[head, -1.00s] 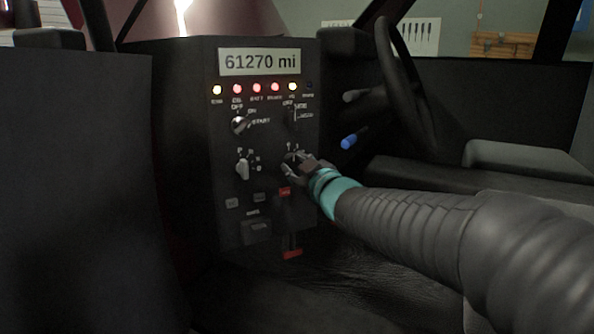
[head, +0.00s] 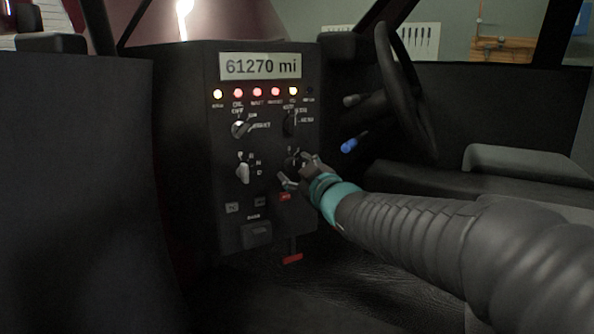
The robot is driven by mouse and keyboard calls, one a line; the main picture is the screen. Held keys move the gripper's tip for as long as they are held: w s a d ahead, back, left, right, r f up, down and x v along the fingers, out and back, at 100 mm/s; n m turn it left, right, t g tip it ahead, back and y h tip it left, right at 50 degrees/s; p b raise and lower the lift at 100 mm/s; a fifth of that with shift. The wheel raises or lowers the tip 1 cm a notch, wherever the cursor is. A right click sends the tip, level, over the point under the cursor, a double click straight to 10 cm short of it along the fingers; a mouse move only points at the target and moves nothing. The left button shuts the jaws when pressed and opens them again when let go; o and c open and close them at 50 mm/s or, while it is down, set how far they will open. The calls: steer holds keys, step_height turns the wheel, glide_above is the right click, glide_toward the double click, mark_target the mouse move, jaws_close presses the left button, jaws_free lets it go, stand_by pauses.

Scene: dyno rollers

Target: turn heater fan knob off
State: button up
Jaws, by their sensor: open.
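A dark dash panel (head: 275,215) holds several knobs and switches. One knob (head: 293,158) sits in the right column, just above and beside my gripper and partly covered by it. A pale pointer knob (head: 243,172) is to its left, with its tip downward. Which one is the heater fan knob cannot be told, as the small labels are unreadable. My gripper (head: 292,172) is open in front of the right-hand knob, its fingers spread apart and empty. Contact with the knob cannot be told.
Above are a START-labelled switch (head: 240,129), lit indicators and a mileage display (head: 260,66). Red switches (head: 285,197) and a red lever (head: 292,259) are below. The steering wheel (head: 408,95) and a blue-tipped stalk (head: 349,146) are right. A dark seat (head: 80,180) is left.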

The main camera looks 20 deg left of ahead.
steer(key=v, duration=1.2)
